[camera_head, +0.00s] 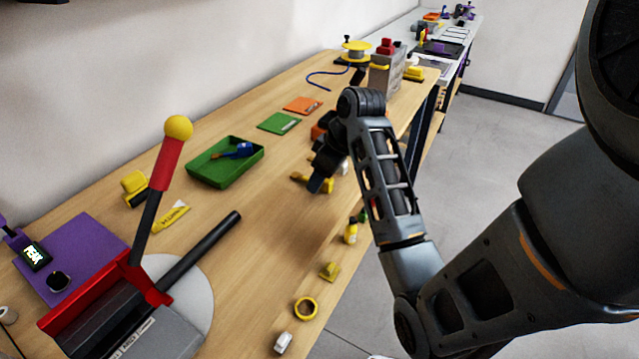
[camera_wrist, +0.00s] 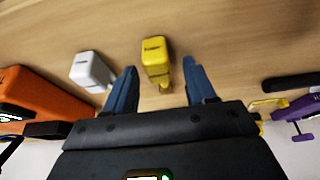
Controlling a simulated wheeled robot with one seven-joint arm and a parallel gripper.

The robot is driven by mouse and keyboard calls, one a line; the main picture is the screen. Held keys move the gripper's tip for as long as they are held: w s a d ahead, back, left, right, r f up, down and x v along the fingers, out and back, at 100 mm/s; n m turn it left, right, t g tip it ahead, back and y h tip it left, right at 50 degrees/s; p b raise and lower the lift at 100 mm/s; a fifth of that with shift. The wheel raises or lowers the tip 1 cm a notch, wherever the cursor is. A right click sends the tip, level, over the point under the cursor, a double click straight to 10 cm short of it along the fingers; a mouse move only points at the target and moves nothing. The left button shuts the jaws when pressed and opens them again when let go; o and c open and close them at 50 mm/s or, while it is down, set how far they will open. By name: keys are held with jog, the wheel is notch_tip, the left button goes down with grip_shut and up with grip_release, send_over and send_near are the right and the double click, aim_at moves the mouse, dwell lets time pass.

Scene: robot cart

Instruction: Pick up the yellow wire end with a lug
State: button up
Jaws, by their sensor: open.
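My gripper (camera_head: 316,186) is open over the wooden bench in the head view. In the wrist view its two blue fingers (camera_wrist: 159,68) are spread apart. A yellow block with a dark label (camera_wrist: 156,50) shows between the fingertips and a little beyond them, with a narrow yellow piece at its near side. No finger is seen touching it. In the head view a yellow piece (camera_head: 327,186) shows beside the fingertips, partly hidden by my gripper. I cannot make out a separate wire or lug on either.
A white block (camera_wrist: 90,70) and an orange thing (camera_wrist: 40,97) lie left of the fingers; a purple tool (camera_wrist: 297,110) lies right. The bench middle is clear.

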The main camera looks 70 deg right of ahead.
jog(key=shift+c, duration=0.4)
grip_shut()
jog(key=shift+r, duration=0.5)
jog(key=r, duration=0.3)
jog(key=shift+s+d+r, duration=0.25)
jog(key=shift+d+r, duration=0.1)
jog(key=shift+r, duration=0.05)
jog(key=s+d+r+p, duration=0.3)
jog(key=s+d+r, duration=0.3)
jog(key=s+d, duration=0.1)
jog(key=shift+s+d+p, duration=0.3)
jog(key=shift+s, duration=0.05)
